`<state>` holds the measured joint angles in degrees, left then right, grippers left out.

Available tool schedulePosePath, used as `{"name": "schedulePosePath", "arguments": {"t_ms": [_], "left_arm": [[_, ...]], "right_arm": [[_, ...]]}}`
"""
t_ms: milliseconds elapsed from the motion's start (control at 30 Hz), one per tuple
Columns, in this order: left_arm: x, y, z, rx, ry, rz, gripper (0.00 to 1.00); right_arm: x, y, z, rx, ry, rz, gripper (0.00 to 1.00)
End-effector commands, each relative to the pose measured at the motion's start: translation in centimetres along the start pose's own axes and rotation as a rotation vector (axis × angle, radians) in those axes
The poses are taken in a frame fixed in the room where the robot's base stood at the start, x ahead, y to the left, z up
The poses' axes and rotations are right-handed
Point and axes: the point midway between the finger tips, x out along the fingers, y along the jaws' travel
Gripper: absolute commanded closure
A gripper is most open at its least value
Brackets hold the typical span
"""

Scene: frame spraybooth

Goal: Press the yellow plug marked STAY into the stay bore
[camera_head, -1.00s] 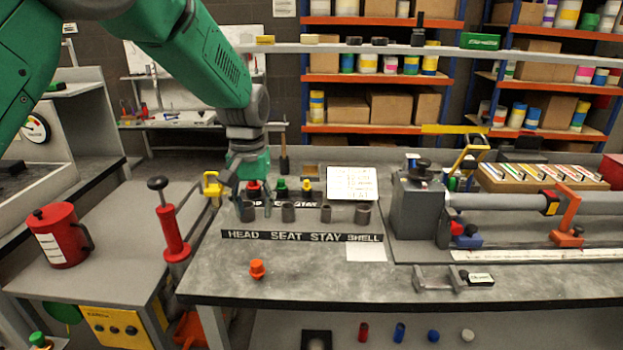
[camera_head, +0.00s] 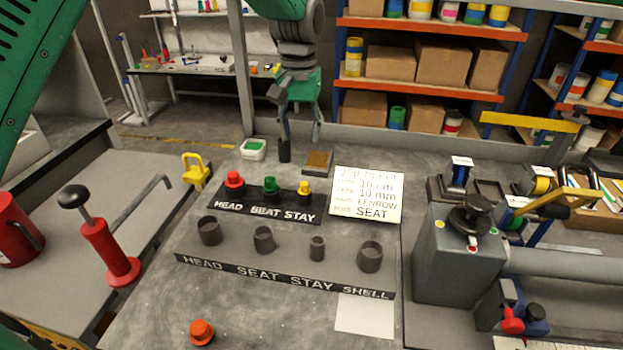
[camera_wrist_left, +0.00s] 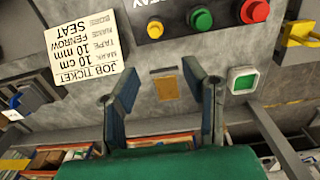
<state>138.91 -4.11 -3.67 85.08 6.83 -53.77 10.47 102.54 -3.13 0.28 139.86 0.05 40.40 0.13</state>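The yellow plug (camera_head: 304,188) stands upright at the right end of a black plug holder (camera_head: 262,208), above the word STAY. The red plug (camera_head: 234,179) and green plug (camera_head: 270,185) stand beside it. The yellow plug also shows in the left wrist view (camera_wrist_left: 155,29). The stay bore (camera_head: 317,248) is the narrow grey cylinder above STAY on the front label strip; its inside is dark and looks empty. My left gripper (camera_head: 302,138) is behind the plugs, pointing down, apart from them. In the left wrist view it (camera_wrist_left: 165,98) is open and empty. My right gripper is not visible.
The head bore (camera_head: 209,231), seat bore (camera_head: 264,239) and shell bore (camera_head: 370,257) flank the stay bore. A job ticket (camera_head: 367,194) lies right of the plugs. A grey clamp machine (camera_head: 458,262) stands at right.

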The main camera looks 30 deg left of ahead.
Motion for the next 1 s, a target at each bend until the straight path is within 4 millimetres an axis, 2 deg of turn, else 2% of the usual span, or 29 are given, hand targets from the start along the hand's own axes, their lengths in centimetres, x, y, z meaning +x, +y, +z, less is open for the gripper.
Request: {"name": "schedulePosePath", "arguments": {"t_ms": [333, 667, 900, 1000], "left_arm": [[6.8, 0.1, -0.1, 0.0, -0.007, -0.002, 0.61], [9.1, 0.0, 0.0, 0.0, -0.005, -0.001, 0.61], [12.6, 0.2, 0.2, 0.0, -0.007, -0.002, 0.61], [13.4, 0.3, 0.2, 0.0, -0.004, -0.002, 0.61]], "right_arm": [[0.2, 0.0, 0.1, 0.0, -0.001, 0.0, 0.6], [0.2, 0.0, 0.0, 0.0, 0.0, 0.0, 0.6], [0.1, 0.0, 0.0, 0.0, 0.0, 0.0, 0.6], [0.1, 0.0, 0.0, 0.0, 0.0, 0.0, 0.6]]}}
